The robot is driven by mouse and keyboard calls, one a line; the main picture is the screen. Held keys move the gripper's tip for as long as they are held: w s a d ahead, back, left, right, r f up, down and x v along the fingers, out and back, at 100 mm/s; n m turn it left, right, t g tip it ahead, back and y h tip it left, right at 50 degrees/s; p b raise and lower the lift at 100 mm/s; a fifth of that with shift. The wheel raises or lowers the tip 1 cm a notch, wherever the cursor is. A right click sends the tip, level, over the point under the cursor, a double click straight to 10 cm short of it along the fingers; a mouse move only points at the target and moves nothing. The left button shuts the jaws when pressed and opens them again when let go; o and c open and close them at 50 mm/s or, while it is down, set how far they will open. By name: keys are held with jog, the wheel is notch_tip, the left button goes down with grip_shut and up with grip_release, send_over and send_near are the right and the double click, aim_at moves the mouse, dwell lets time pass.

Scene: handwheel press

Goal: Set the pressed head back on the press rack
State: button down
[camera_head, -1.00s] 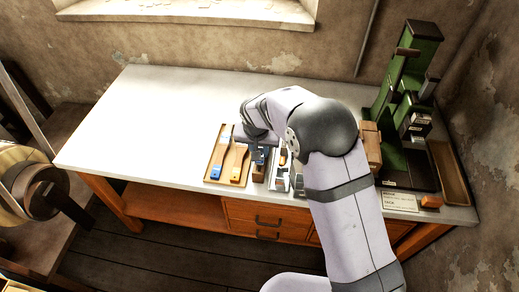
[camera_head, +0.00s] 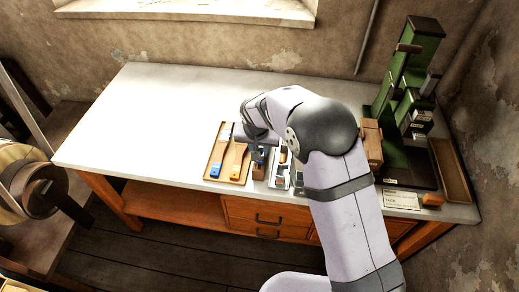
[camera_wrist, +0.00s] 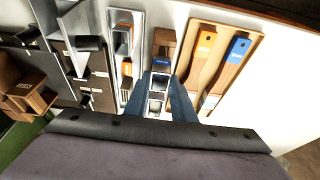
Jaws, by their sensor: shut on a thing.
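My gripper (camera_wrist: 161,78) shows in the wrist view as two blue fingers shut on a small silver-grey block (camera_wrist: 157,96), likely the pressed head. The fingers hide much of it. I cannot tell whether the block touches this holder, or which holder is the press rack. In the head view, my gripper (camera_head: 259,153) is low over the bench front, just right of the wooden tray, and my wrist partly covers it.
The wooden tray (camera_wrist: 253,22) holds a blue-ended and an orange-ended wooden tool. A white-framed holder (camera_wrist: 140,25) and dark labelled compartments (camera_wrist: 88,78) lie on the other side. A green press (camera_head: 383,105) stands at the bench's right end. The bench's left half (camera_head: 150,120) is clear.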

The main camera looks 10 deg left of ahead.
jog(key=c, duration=1.4)
grip_release()
jog(key=b+v, duration=0.2)
jog(key=v, duration=0.5)
jog(key=shift+r, duration=0.2)
jog(key=shift+s, duration=0.1)
